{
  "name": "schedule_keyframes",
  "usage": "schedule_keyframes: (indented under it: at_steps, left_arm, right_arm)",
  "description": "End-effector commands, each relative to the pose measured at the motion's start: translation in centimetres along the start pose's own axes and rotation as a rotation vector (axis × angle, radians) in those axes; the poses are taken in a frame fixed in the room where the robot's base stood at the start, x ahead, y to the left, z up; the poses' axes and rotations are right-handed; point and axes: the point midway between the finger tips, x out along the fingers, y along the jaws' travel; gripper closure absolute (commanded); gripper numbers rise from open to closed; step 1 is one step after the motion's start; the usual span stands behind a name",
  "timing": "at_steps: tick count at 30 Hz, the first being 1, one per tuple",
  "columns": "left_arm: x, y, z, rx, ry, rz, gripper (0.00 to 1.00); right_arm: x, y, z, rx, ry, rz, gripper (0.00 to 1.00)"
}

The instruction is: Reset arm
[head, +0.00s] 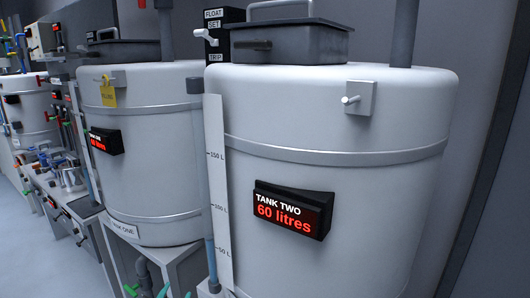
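A black switch box (222,36) labelled FLOAT, SET and TRIP stands behind the top of tank two (330,110). Its small white lever (206,37) sticks out to the left, between the SET and TRIP labels. A similar box (43,40) with a white lever (29,33) shows farther back, beside tank one (150,170); its top label is partly cut off from view. The display on tank two (292,210) reads 60 litres. I make out neither of my grippers in the head view.
Dark lidded hatches (290,40) sit on the tanks. A grey pipe (403,33) rises from tank two. A white level scale (217,190) runs up its left side. A yellow tag (107,93) hangs on tank one. Open floor (20,240) lies at lower left.

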Motion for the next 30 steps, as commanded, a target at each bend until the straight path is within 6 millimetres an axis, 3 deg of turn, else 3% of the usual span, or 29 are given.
schedule_keyframes:
  at_steps: [1, 3, 6, 12, 19, 26, 30]
  left_arm:
    - [-1.3, -1.3, -3.9, -0.042, 0.115, -0.055, 0.64]
    - [-3.3, -2.9, -8.3, -0.095, 0.259, -0.122, 0.64]
    - [-6.4, -4.7, -13.1, -0.154, 0.431, -0.2, 0.64]
    - [-12.4, -7.0, -19.3, -0.228, 0.691, -0.311, 0.64]
    - [-19.1, -8.7, -23.6, -0.285, 0.932, -0.409, 0.64]
    - [-15.6, -11.8, -28.3, -0.277, 0.944, -0.414, 0.64]
    - [-14.0, -14.2, -32.1, -0.271, 0.962, -0.421, 0.64]
  right_arm:
    - [0.0, -0.1, 0.0, 0.0, 0.0, -0.001, 0.64]
    - [0.0, -0.1, 0.0, 0.0, 0.0, -0.001, 0.64]
    - [0.0, -0.1, 0.0, 0.0, 0.0, -0.001, 0.64]
    - [0.0, -0.1, 0.0, 0.0, 0.0, -0.001, 0.64]
    - [0.0, -0.1, 0.0, 0.001, -0.001, -0.001, 0.64]
    - [0.0, 0.0, 0.1, 0.001, -0.001, 0.0, 0.64]
    - [0.0, 0.1, 0.1, 0.002, -0.002, 0.001, 0.64]
